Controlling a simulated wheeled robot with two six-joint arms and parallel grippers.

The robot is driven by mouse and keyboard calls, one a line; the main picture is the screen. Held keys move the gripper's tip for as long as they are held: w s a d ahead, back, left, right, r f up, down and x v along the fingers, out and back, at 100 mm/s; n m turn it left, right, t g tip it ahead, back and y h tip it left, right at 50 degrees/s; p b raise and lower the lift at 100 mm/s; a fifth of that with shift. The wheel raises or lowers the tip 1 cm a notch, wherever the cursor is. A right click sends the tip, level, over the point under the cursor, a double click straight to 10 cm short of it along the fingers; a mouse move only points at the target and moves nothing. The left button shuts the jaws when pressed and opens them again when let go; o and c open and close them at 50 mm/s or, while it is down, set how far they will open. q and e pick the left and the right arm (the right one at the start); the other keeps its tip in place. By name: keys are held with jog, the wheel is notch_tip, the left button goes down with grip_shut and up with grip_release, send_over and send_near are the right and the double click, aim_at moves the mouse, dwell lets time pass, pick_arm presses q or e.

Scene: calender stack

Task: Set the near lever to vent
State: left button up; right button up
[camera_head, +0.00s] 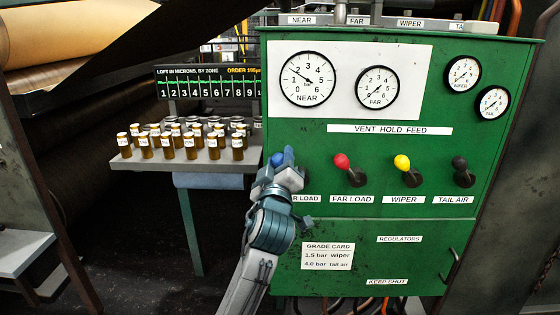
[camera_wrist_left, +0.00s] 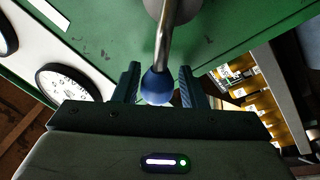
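The near lever has a blue knob (camera_head: 284,155) at the left end of the lever row on the green panel (camera_head: 350,265). Its shaft is hidden behind my left gripper (camera_head: 286,172) in the head view, and its label is partly covered. In the left wrist view the blue knob (camera_wrist_left: 157,88) and its metal shaft (camera_wrist_left: 164,40) show clearly. The knob sits between the two fingers of my left gripper (camera_wrist_left: 160,88), with a narrow gap at each side, so the gripper is open around it. A "VENT HOLD FEED" label (camera_head: 390,130) is above the levers. My right gripper is out of view.
The red far lever (camera_head: 341,161), yellow wiper lever (camera_head: 402,163) and black tail air lever (camera_head: 459,163) stand to the right. The near gauge (camera_head: 308,79) is above. A shelf (camera_head: 180,163) of amber bottles (camera_head: 167,145) is close at the left.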

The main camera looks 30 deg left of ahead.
pick_arm(q)
jog(key=shift+s, duration=0.1)
jog(key=v, duration=1)
jog(key=shift+s+d+b, duration=0.2)
jog(key=shift+s+b, duration=0.05)
jog(key=shift+b, duration=0.2)
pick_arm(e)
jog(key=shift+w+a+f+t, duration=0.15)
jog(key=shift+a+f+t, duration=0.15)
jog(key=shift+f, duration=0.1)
pick_arm(q)
jog(key=shift+f, duration=0.2)
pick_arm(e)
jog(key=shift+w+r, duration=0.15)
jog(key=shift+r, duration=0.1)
